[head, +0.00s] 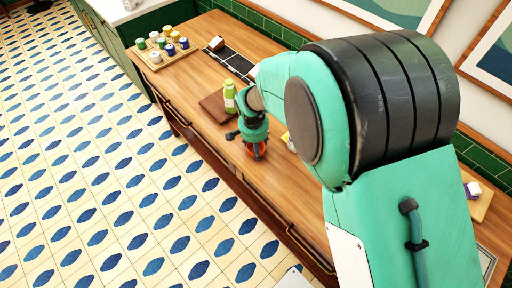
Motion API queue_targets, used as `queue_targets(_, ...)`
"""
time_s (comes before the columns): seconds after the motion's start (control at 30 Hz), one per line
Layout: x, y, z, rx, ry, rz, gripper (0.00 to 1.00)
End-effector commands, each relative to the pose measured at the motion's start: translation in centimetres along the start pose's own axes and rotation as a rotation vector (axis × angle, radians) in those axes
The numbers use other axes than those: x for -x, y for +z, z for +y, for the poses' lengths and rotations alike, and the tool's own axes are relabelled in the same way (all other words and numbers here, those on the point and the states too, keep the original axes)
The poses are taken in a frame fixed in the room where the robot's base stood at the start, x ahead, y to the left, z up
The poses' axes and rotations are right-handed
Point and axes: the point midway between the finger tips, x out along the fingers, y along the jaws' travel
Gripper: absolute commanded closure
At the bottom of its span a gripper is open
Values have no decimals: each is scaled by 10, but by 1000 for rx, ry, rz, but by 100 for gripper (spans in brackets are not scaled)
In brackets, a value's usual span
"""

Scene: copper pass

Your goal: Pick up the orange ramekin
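My gripper (256,152) points down at the wooden counter, near its front edge, at the end of my green arm. A small orange-red thing (262,147), likely the orange ramekin, shows at the fingertips. It is mostly hidden by the fingers. I cannot tell whether the fingers touch it or are closed on it, or whether it rests on the counter.
A green bottle (229,97) stands just behind the gripper, by a brown board (217,107). A tray (153,62) with several small jars is at the counter's far left end. My arm hides much of the counter's right part. A dark strip (232,62) runs along the back.

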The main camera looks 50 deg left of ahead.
Motion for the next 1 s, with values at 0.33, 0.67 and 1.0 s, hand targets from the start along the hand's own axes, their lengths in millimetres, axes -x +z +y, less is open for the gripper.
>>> queue_targets(0.33,33,5,7,0,1,-1,73)
queue_targets(0.67,44,49,41,0,-1,1,73)
queue_targets(1.0,54,94,77,1,-1,1,73)
